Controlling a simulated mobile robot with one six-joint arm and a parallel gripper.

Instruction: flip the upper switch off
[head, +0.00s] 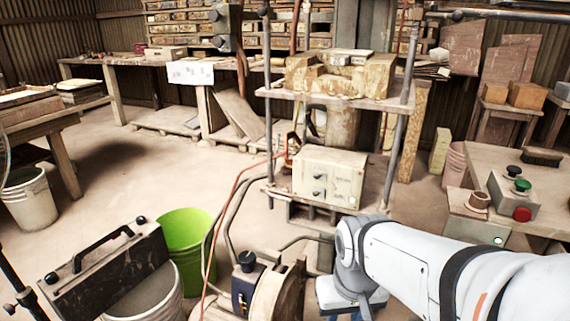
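A pale beige control box (342,178) stands on the lower shelf of the press frame in the head view. Its front face carries two small dark switches, one above the other: the upper switch (320,177) and the lower switch (318,194). They are too small to tell which way each is set. My white arm reaches in from the right, and its wrist is in front of and below the box, apart from it. The arm's end bends down to the bottom edge, and my gripper's fingers are out of the picture.
Hoses and a metal rod stand left of the box. A motor unit (245,282) and a green bucket (187,240) are at lower left. A table (490,160) at right holds a button box (513,197). Open floor lies to the left.

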